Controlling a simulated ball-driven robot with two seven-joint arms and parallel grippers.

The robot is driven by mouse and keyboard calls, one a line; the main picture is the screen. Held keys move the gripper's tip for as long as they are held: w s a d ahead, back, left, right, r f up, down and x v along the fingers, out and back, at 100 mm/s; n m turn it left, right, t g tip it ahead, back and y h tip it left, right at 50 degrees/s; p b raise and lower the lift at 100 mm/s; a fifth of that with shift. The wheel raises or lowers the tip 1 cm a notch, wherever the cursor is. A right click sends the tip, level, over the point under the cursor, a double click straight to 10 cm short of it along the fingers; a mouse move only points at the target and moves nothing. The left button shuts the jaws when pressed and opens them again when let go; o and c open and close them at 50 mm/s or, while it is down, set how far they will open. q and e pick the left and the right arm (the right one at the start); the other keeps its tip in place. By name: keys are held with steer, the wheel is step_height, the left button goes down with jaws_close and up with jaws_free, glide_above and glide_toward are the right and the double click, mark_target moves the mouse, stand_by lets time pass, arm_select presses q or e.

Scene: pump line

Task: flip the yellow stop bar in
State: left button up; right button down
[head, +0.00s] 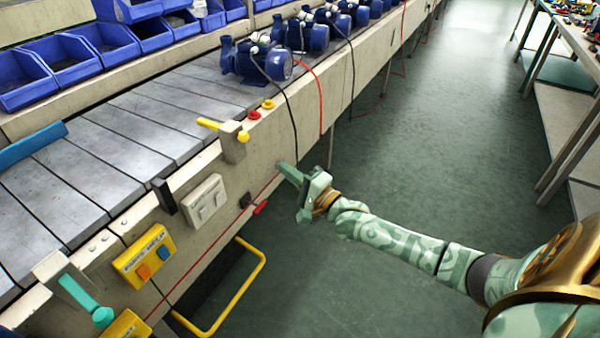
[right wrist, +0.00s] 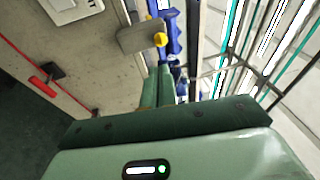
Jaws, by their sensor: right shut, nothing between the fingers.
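The yellow stop bar (head: 210,124) sits on a grey block (head: 235,148) on the line's near edge. Its long end points left over the conveyor slats and its round yellow knob is at the block's right side. In the right wrist view the knob (right wrist: 160,40) shows on the block (right wrist: 138,38), just beyond the fingertips. My right gripper (head: 284,168) is shut and empty, out over the aisle side, right of and below the bar, apart from it. Its closed fingers (right wrist: 158,82) also show in the right wrist view. My left gripper is not in view.
Blue pumps (head: 265,62) stand along the conveyor (head: 130,125). A red pull cord runs along the side panel. A teal bar (head: 84,298), yellow control box (head: 145,254) and yellow rail (head: 240,290) are lower left. The aisle is clear.

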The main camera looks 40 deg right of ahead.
steer(key=shift+v, duration=1.1)
